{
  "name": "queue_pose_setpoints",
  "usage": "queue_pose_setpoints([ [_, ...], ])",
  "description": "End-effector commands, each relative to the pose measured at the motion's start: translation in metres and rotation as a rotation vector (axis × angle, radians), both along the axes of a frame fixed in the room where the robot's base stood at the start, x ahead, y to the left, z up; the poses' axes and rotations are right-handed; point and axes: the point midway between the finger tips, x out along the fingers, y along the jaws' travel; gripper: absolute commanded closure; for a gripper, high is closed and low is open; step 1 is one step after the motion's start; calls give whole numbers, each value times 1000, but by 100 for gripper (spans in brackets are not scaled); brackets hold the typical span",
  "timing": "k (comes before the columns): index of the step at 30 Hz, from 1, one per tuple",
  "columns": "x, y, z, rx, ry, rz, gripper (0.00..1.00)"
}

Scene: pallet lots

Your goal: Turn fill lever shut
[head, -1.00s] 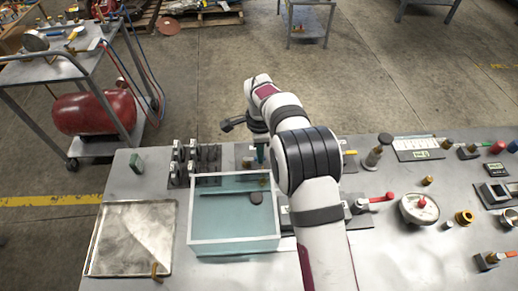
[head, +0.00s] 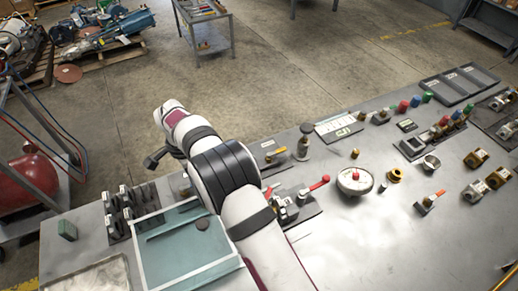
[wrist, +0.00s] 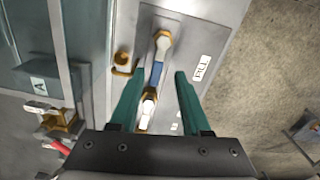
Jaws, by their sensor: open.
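In the wrist view, a plate (wrist: 182,45) carries a white label (wrist: 202,68) that seems to read FILL, seen upside down. On it a blue bar (wrist: 156,75), which looks like the fill lever, lies lengthwise between two brass-and-white fittings (wrist: 161,45). My gripper (wrist: 160,73) is open, with one green finger on each side of the blue bar and gaps on both sides. Whether the fingertips reach down to its height I cannot tell. In the head view my gripper's dark body (head: 154,159) is over the bench's far edge; the fill plate is hidden by my arm.
Another brass fitting (wrist: 124,64) is close beside my left finger.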

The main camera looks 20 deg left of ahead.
Motion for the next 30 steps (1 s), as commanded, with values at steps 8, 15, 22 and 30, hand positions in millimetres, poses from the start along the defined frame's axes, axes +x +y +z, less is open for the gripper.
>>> queue_pose_setpoints([
  [8,4,7,62,4,-4,176,53],
  [15,5,7,129,3,-4,176,53],
  [22,15,-24,176,6,5,176,53],
  [30,25,-94,204,20,22,183,53],
])
